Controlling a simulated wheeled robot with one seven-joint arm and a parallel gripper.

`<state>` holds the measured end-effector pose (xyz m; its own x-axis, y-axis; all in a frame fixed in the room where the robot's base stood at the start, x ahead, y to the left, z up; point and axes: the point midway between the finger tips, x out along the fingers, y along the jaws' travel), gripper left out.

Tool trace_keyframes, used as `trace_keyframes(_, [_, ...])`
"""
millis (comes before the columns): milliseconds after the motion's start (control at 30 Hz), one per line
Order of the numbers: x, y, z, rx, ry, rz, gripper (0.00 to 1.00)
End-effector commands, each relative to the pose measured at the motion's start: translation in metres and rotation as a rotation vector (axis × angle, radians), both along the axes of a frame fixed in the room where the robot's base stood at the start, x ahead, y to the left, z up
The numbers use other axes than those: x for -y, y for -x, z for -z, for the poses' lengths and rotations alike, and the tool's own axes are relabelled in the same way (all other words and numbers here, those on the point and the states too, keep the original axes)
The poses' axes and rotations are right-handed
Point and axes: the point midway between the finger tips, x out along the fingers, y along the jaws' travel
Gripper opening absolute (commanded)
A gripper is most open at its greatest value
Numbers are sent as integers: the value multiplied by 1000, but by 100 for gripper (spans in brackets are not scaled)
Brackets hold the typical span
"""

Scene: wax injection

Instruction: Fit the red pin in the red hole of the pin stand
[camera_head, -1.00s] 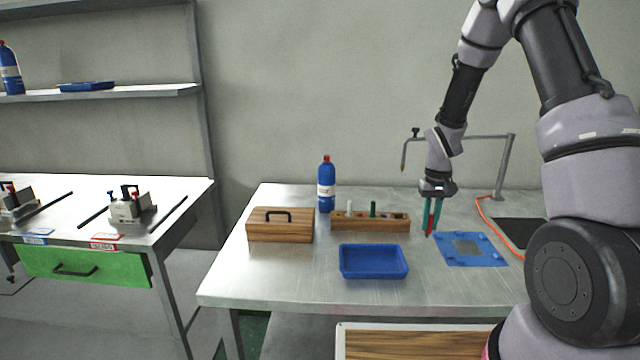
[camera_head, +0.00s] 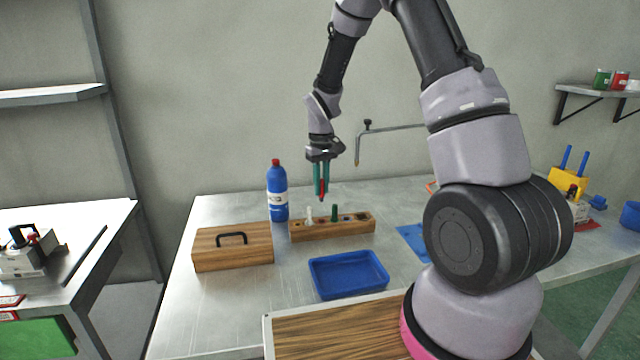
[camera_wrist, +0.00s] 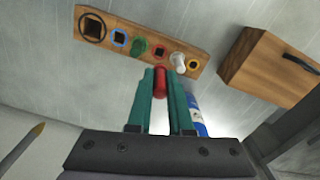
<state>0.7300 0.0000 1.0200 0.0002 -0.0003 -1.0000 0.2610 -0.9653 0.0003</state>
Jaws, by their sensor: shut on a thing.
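The wooden pin stand (camera_head: 345,230) stands on the metal table with a white pin (camera_head: 309,213) and a green pin (camera_head: 334,212) upright in it. The wrist view shows its red-ringed hole (camera_wrist: 159,51) empty between the green pin (camera_wrist: 140,46) and the white pin (camera_wrist: 178,59). My gripper (camera_head: 321,192) has green fingers and is shut on the red pin (camera_wrist: 160,83). The red pin (camera_head: 322,188) points down between the fingers, above the stand and apart from it. The fingers hide part of the pin.
A wooden box with a black handle (camera_head: 213,256) is left of the stand. A blue bottle (camera_head: 277,196) stands behind. A blue tray (camera_head: 315,278) lies in front. The stand also has empty blue-ringed (camera_wrist: 119,38), black-ringed (camera_wrist: 92,27) and yellow-ringed (camera_wrist: 193,64) holes.

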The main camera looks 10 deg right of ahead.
Motion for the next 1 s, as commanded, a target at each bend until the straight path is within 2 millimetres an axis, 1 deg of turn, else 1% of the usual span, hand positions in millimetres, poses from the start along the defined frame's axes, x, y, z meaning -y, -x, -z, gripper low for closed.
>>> trace_keyframes(267, [0, 0, 4, -1, 0, 1, 0])
trace_keyframes(367, [0, 0, 10, -1, 0, 1, 0])
trace_keyframes(700, [0, 0, 42, -2, 0, 1, 0])
trace_keyframes(900, [0, 0, 54, -1, 0, 2, 0])
trace_keyframes(1000, [0, 0, 57, -1, 0, 2, 0])
